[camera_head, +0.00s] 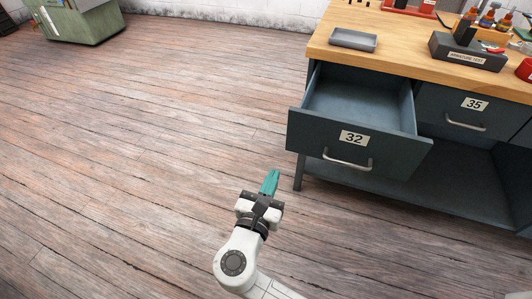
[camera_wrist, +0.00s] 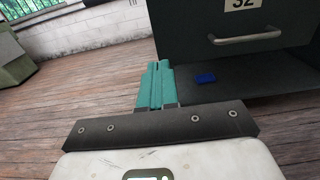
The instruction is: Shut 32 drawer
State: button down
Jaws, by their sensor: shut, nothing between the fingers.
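The 32 drawer (camera_head: 330,142) is a dark grey-blue drawer pulled well out of the workbench, with a white label 32 and a silver bar handle. Its inside looks empty. In the wrist view the drawer front (camera_wrist: 285,40) fills the upper right, with its handle (camera_wrist: 245,37) in sight. My gripper (camera_head: 273,172) has teal fingers, shut together and empty. It is in front of the drawer, to the lower left of its handle in the head view, and apart from it. The fingers also show in the wrist view (camera_wrist: 158,68).
The workbench (camera_head: 420,58) has a wooden top with a grey tray (camera_head: 353,39) and a dark labelled block (camera_head: 467,52). Drawer 35 (camera_head: 470,107) is shut. A blue object (camera_wrist: 205,78) lies on the lower shelf. A green cabinet (camera_head: 75,20) stands far left. The floor to the left is clear.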

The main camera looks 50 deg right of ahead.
aim_at(292, 132)
jog(key=b+x, duration=0.1)
jog(key=x, duration=1.3)
jog(key=shift+b, duration=0.35)
jog(key=shift+w+d+r, duration=0.1)
jog(key=shift+d, duration=0.2)
jog(key=b+x, duration=0.3)
jog(key=x, duration=1.1)
jog(key=b+x, duration=0.4)
jog(key=x, duration=0.9)
jog(key=shift+d+f, duration=0.25)
jog(key=shift+d, duration=0.15)
jog(key=shift+w+d+r+b, duration=0.15)
jog(key=shift+w+d+b, duration=0.2)
jog(key=shift+d, duration=0.1)
jog(key=shift+r, duration=0.15)
jog(key=shift+r, duration=0.1)
